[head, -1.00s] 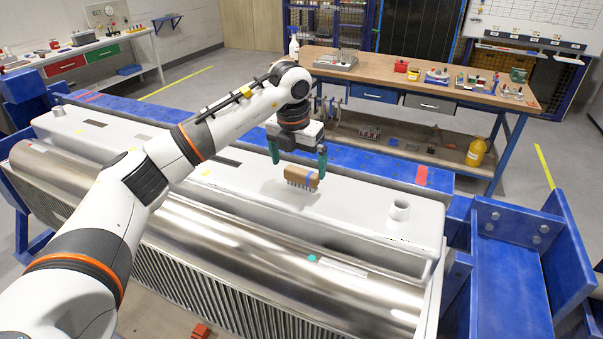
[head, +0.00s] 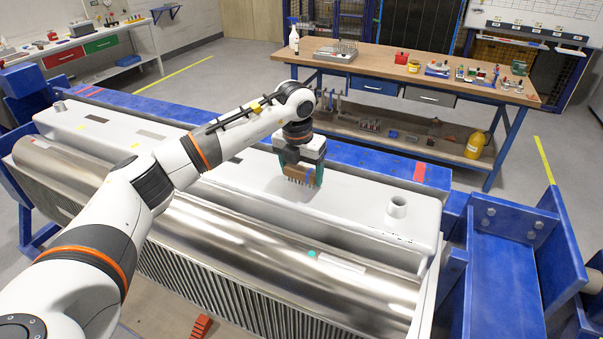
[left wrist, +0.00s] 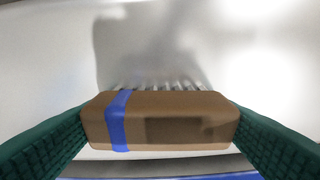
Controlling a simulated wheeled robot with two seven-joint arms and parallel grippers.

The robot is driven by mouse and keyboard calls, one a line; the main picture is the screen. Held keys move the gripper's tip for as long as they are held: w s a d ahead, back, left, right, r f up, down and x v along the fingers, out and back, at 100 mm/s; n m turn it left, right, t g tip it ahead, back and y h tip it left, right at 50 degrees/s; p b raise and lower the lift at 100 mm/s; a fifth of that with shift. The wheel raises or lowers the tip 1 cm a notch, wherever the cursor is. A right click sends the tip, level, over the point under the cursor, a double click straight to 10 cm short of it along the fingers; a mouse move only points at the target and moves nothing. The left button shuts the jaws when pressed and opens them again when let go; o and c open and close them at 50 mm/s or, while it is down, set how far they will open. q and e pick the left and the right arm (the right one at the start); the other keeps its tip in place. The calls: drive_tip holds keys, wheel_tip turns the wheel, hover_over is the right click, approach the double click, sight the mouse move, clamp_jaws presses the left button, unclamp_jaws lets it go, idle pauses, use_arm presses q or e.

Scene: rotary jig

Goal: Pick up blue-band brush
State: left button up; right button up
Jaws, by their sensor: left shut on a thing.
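The blue-band brush (left wrist: 175,120) is a brown block with a blue band near its left end and a row of bristles along its far side in the left wrist view. My left gripper (head: 299,174) is shut on the brush, with a green finger pad against each end. In the head view the brush (head: 298,174) shows between the fingers, bristles down, over the white tank top (head: 350,205). I cannot tell whether the bristles touch the surface. My right gripper is not in view.
A white spout (head: 397,207) stands on the tank to the right of the gripper. A shiny metal cylinder (head: 210,220) runs along the front. Blue frame beams (head: 505,270) stand at the right. A wooden bench (head: 440,80) with small items stands behind.

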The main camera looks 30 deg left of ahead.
sight(302, 168)
use_arm(q)
drive_tip(key=shift+r, duration=0.15)
drive_tip(key=shift+r+b, duration=0.3)
wheel_tip(302, 168, up, 8)
drive_tip(key=b, duration=0.3)
drive_tip(key=shift+r, duration=0.6)
drive_tip(key=shift+o, duration=1.2)
drive_tip(key=shift+c, duration=0.5)
drive_tip(key=shift+a, duration=0.1)
